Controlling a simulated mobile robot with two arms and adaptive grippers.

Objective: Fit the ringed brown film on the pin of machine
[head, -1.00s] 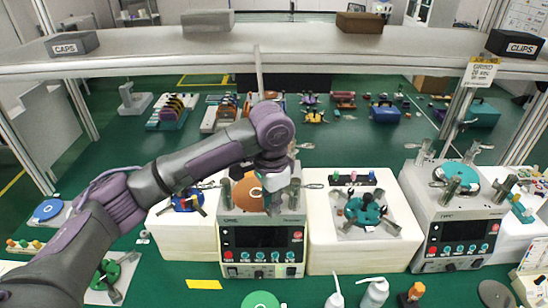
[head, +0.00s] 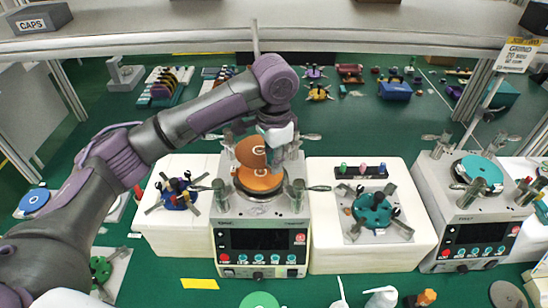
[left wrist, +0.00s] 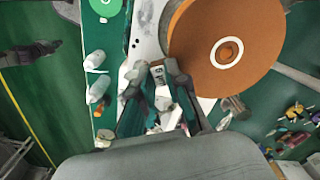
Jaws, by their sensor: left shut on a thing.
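The ringed brown film (head: 249,152) is a thin orange-brown disc with a pale centre ring. It is tilted above the middle machine (head: 262,238), beside the fingers of my left gripper (head: 276,146), which is shut on it. An orange-brown shape (head: 260,181) shows just below, over the metal platen; I cannot tell if it is a reflection or another disc. In the left wrist view the film (left wrist: 196,64) is large, right of my gripper's fingers (left wrist: 158,95). The pin cannot be made out. My right gripper is not in view.
Metal posts with handles (head: 311,188) surround the platen. White stands hold a blue fixture (head: 178,194) and a teal fixture (head: 372,212) at either side. Another machine (head: 470,225) with a teal disc is at the right. A shelf (head: 350,28) spans above.

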